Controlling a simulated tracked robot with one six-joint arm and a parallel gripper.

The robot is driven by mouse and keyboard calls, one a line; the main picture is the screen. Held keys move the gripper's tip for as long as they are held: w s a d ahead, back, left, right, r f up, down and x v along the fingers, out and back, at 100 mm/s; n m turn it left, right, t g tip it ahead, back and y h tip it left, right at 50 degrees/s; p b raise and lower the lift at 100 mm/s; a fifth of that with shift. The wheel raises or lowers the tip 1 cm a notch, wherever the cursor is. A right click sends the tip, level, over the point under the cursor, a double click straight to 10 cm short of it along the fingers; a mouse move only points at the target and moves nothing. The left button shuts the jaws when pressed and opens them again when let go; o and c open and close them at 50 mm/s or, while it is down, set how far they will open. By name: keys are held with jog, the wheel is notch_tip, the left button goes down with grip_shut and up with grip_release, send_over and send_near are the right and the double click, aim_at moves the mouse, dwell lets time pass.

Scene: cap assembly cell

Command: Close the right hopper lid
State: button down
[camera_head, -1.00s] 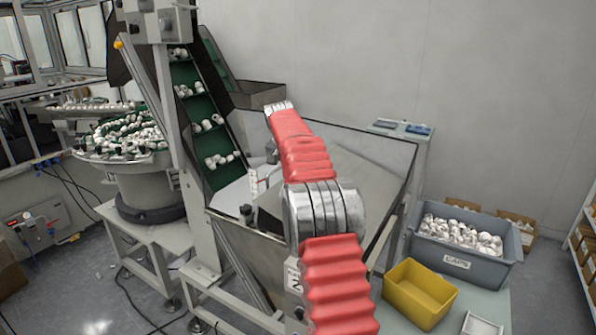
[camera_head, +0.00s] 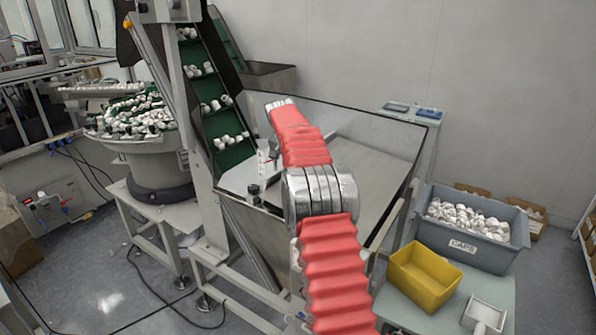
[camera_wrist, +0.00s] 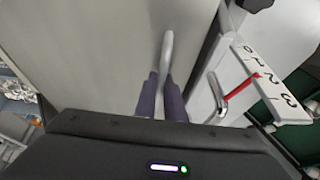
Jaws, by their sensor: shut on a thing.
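In the wrist view, my gripper (camera_wrist: 160,98) has its two dark fingers shut on a slim metal handle (camera_wrist: 167,50). The handle stands on a plain grey panel, the right hopper lid (camera_wrist: 95,45). In the head view, the lid (camera_head: 375,175) is the broad grey sheet across the right part of the hopper (camera_head: 255,225), partly behind my red-sleeved arm. It slopes only gently. My gripper and the handle are hidden there by the arm. I cannot tell whether the lid rests fully on the hopper rim.
A number scale (camera_wrist: 275,80) with a red pointer and chrome lever (camera_wrist: 235,98) sits close right of my fingers. A green cap conveyor (camera_head: 215,95) rises at left. A yellow bin (camera_head: 425,275) and grey cap crate (camera_head: 468,235) stand at right.

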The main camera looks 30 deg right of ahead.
jog(key=c, duration=2.2)
grip_release()
jog(key=shift+w+a+r, duration=0.1)
jog(key=shift+w+r, duration=0.2)
jog(key=shift+o, duration=0.4)
jog(key=shift+s+f, duration=0.1)
jog(key=v, duration=1.3)
jog(key=shift+r, duration=0.35)
jog(key=shift+s, duration=0.15)
